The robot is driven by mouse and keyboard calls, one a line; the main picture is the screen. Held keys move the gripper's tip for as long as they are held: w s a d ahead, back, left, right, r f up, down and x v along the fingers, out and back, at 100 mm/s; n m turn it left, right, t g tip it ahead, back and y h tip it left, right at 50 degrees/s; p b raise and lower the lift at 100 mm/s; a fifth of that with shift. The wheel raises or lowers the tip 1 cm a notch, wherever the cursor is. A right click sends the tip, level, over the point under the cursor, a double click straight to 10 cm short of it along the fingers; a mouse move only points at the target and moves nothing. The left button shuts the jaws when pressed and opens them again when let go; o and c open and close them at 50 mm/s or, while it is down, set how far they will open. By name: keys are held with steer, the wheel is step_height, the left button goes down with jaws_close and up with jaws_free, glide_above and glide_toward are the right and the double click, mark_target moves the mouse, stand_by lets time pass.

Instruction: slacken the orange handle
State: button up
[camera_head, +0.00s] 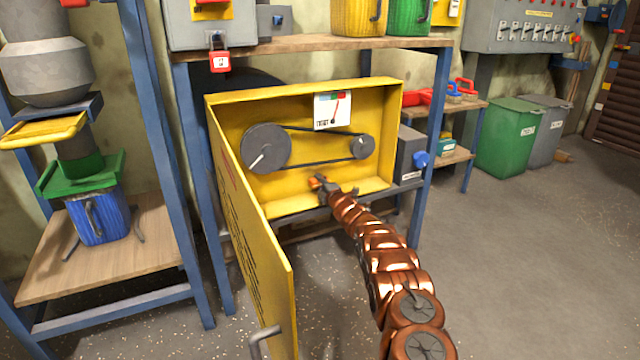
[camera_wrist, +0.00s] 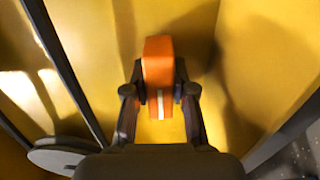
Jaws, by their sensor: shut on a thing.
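The orange handle (camera_wrist: 158,65) stands between the two fingers of my gripper (camera_wrist: 160,92) in the wrist view, with a pale stripe on its lower part. The fingers are shut on it from both sides. In the head view my gripper (camera_head: 326,190) reaches into the open yellow box (camera_head: 300,85), low and near its middle. The orange handle (camera_head: 315,182) shows there as a small orange piece at the gripper's tip. The handle's mount is hidden.
Inside the box, a belt (camera_head: 310,128) joins a large pulley (camera_head: 266,148) and a small pulley (camera_head: 361,147). The open yellow door (camera_head: 250,235) stands to the left of my arm. A grey motor (camera_head: 410,152) sits right of the box.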

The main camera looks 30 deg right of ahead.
jaws_close()
steer(key=shift+r+m+p, duration=0.1)
steer(key=shift+m+p, duration=0.2)
steer(key=shift+p, duration=0.6)
steer(key=m+p, duration=0.2)
steer(key=shift+m, duration=0.3)
steer(key=m+p, duration=0.2)
steer(key=m, duration=0.1)
steer(key=shift+m, duration=0.3)
steer(key=m, duration=1.1)
